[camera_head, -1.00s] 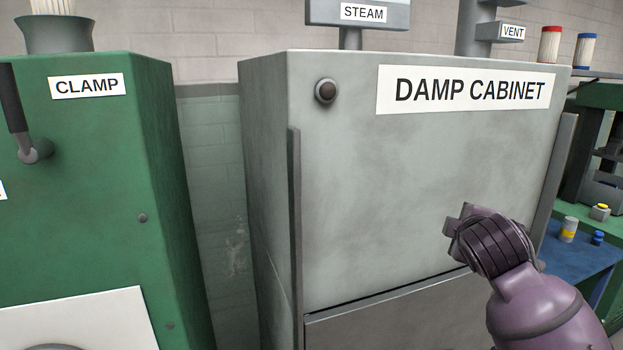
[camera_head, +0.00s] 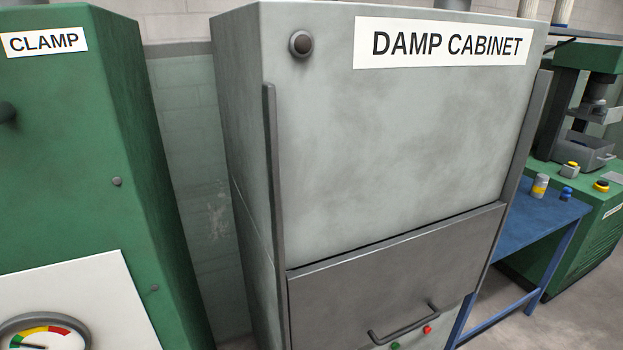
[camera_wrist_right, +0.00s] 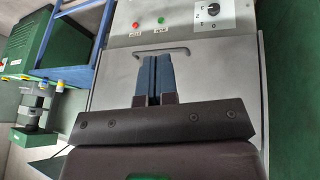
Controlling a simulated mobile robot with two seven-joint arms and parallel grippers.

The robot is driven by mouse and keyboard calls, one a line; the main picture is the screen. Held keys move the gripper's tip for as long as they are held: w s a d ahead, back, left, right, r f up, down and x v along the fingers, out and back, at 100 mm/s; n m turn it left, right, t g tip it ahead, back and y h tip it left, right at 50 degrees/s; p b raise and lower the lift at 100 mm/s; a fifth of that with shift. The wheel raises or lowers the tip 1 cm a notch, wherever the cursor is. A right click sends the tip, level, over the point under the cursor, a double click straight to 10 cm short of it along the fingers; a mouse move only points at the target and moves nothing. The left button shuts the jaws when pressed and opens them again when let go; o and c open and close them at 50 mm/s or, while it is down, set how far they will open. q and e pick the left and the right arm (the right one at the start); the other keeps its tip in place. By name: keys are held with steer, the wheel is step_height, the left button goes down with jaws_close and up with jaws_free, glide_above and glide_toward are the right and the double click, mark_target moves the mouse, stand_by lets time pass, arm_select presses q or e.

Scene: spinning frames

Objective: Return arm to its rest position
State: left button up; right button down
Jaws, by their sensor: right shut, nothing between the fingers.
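My right gripper (camera_wrist_right: 153,80) shows in the right wrist view, its two blue fingers closed together with nothing between them. It points toward the front of the grey damp cabinet, whose handle (camera_wrist_right: 161,51) lies past the fingertips. The gripper is apart from the handle as far as I can tell. Neither arm shows in the head view now. The damp cabinet (camera_head: 380,140) fills the middle of the head view, with its lower panel closed and its bar handle (camera_head: 404,325) near the bottom.
A green clamp machine (camera_head: 80,150) stands at the left with a dial gauge (camera_head: 45,332). A blue table (camera_head: 530,222) with small containers and a green press (camera_head: 585,215) stand at the right. A red button (camera_head: 427,329) and a green button (camera_head: 395,346) sit below the handle.

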steer(key=s+f+m+g, duration=0.1)
steer(key=s+m, duration=0.1)
steer(key=s, duration=0.4)
steer(key=w+f+t+y+b, duration=0.1)
steer(key=w+f+t, duration=0.6)
steer(key=f, duration=0.5)
steer(key=shift+w+a+n+t, duration=0.2)
steer(key=shift+n+t, duration=0.1)
steer(key=shift+n, duration=0.1)
steer(key=shift+f, duration=0.1)
